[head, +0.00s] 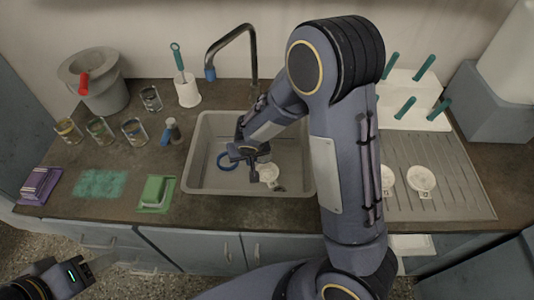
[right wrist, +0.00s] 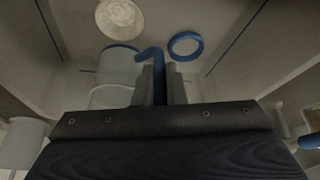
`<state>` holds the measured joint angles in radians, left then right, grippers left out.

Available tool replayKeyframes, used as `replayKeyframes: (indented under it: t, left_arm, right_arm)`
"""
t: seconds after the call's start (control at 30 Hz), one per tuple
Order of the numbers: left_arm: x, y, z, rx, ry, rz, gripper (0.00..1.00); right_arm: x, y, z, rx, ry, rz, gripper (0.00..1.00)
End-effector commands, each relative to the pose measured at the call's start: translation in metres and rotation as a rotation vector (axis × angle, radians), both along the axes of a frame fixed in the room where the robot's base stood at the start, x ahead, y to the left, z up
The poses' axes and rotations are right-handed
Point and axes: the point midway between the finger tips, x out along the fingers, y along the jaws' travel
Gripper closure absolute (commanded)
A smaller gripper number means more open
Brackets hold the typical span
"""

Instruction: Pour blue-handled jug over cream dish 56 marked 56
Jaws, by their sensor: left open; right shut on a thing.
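My right gripper (head: 250,164) reaches down into the sink. In the right wrist view (right wrist: 158,90) its fingers are shut on the blue handle of a pale jug (right wrist: 118,68) with a blue rim. The jug hangs at the left of the fingers; in the head view the gripper mostly hides it. A round cream dish (head: 269,173) is in the sink, right of the gripper, with a small tag whose number I cannot read. A pale, speckled dish (right wrist: 120,18) shows beyond the jug in the wrist view. My left gripper (head: 103,264) is open and empty at the bottom left, away from the counter.
A blue ring (head: 227,161) lies in the sink (head: 193,180). Two more cream dishes (head: 421,178) (head: 387,180) stand on the drainboard (head: 455,190). The tap (head: 254,55) rises behind the sink. Jars (head: 101,130), a grey bucket (head: 105,92) and a green sponge (head: 154,189) stand left.

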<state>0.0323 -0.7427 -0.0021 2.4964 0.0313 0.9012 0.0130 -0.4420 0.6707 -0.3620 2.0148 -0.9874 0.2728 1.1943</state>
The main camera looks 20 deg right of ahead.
Motion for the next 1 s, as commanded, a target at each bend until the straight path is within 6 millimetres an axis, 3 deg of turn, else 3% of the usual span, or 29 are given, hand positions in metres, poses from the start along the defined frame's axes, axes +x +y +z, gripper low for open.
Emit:
replayKeyframes:
  t: [0.6, 1.0]
  left_arm:
    - [0.000, 0.000, 0.068, 0.000, 0.000, 0.000, 0.48]
    - [0.000, 0.000, 0.122, 0.000, 0.000, 0.000, 0.48]
  right_arm:
    - [-0.008, 0.065, -0.026, -0.006, -0.005, -0.311, 1.00]
    - [0.016, 0.112, -0.014, -0.003, -0.012, -0.509, 1.00]
